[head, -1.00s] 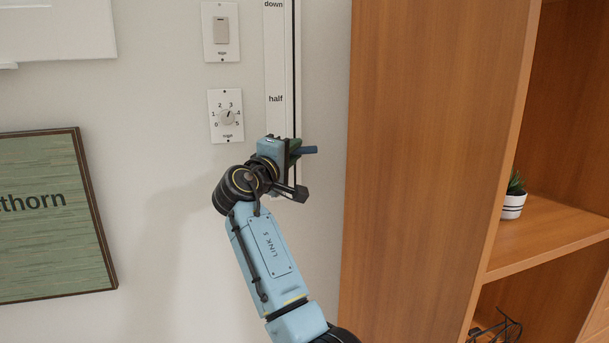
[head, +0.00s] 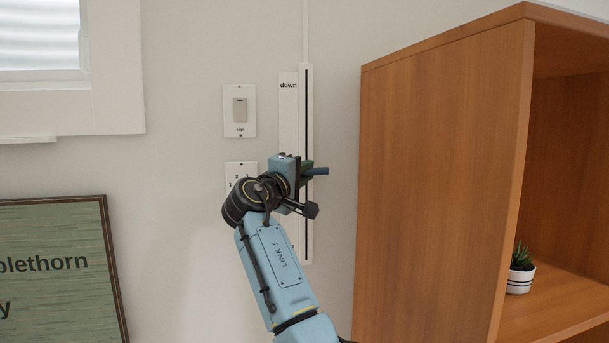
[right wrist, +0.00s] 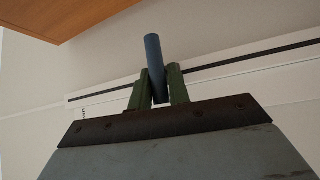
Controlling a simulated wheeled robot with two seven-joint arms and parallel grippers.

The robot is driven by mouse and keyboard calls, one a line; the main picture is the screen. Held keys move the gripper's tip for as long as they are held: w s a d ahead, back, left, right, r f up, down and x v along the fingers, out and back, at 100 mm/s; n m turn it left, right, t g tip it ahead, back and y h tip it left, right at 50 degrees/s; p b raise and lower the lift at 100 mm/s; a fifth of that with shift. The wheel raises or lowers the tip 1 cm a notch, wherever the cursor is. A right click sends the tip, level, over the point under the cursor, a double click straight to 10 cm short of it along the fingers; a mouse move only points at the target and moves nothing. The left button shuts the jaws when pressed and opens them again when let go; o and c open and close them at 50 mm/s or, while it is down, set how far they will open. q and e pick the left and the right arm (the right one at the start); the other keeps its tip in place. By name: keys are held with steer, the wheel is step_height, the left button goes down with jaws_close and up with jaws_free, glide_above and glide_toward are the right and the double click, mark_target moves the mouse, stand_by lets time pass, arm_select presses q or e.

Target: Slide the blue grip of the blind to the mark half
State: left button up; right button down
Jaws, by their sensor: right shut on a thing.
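The blue grip (head: 319,171) sticks out to the right from the slotted white track (head: 308,232) on the wall. My right gripper (head: 306,170) is shut on it. In the right wrist view the blue grip (right wrist: 153,58) stands between the two green fingers of my right gripper (right wrist: 158,88), in front of the dark slot (right wrist: 240,60). The label strip (head: 288,122) beside the track shows "down" near its top, well above the grip. The "half" mark is hidden, behind my gripper and wrist. My left gripper is not in view.
A light switch (head: 239,111) and a partly hidden dial plate (head: 238,168) are left of the track. A wooden shelf unit (head: 440,180) stands close on the right. A window (head: 40,40) and a framed green sign (head: 50,265) are on the left.

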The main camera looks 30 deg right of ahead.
steer(key=c, duration=1.6)
jaws_free()
steer(key=shift+c, duration=0.2)
steer(key=b+v, duration=0.4)
steer(key=v, duration=0.9)
steer(key=shift+a+b, duration=0.15)
steer(key=shift+b, duration=0.15)
steer(key=shift+s, duration=0.1)
